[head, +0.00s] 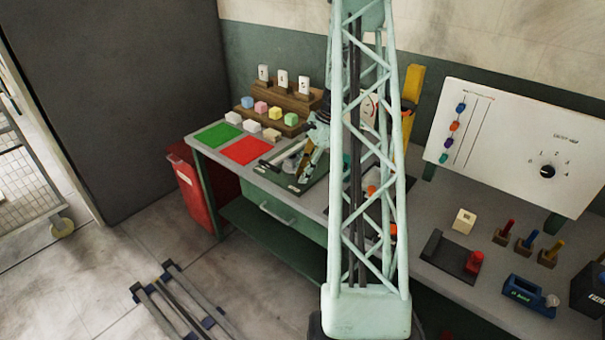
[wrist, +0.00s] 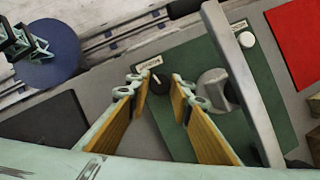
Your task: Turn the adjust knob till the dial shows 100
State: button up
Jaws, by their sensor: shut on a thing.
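In the wrist view the black adjust knob (wrist: 161,90) stands on a green plate (wrist: 268,82), below a small label (wrist: 149,65) too small to read. My gripper (wrist: 163,96) has its two tan-lined fingers on either side of the knob and is shut on it. In the head view my gripper (head: 308,168) reaches down at the dark tray area on the bench. A white panel with a round dial (head: 370,108) is partly hidden behind my arm. Its reading cannot be made out.
A grey knob (wrist: 213,88) stands just right of my fingers, with a pale bar (wrist: 243,85) beyond it. The red mat (head: 246,150) and green mat (head: 216,135) lie left on the bench. Colored blocks and a wooden stand (head: 300,98) are behind.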

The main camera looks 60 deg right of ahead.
jog(key=n+g, duration=0.1)
jog(key=n, duration=0.1)
jog(key=n+g+p, duration=0.1)
jog(key=n, duration=0.2)
jog(key=shift+w+d+y, duration=0.1)
jog(key=shift+w+y, duration=0.05)
jog(key=shift+y, duration=0.25)
jog(key=o, duration=0.8)
jog(key=shift+r, duration=0.15)
jog(key=v, duration=1.1)
jog(key=shift+d+r, duration=0.2)
jog(key=shift+r, duration=0.15)
dwell(0.4)
